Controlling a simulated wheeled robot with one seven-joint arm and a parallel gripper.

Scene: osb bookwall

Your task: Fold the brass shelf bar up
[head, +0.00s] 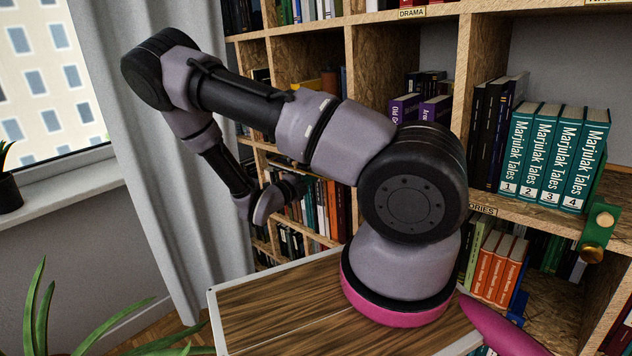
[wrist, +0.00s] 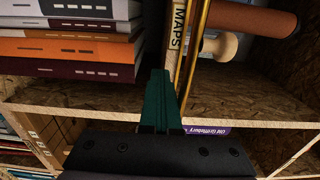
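The brass shelf bar (wrist: 198,42) is a thin golden rod in the wrist view. It runs up out of the top of the picture beside the shelf edge with the MAPS label (wrist: 180,28). My gripper (wrist: 160,72) shows teal fingers pressed together, with nothing visible between them. The fingertips are just left of the bar's lower visible end; I cannot tell whether they touch it. In the head view my arm reaches left and bends back to the bookcase, the fingers are hard to make out, and I cannot pick out the bar.
In the wrist view stacked books (wrist: 70,45) are close on the left and a brown roll (wrist: 255,18) is at upper right.

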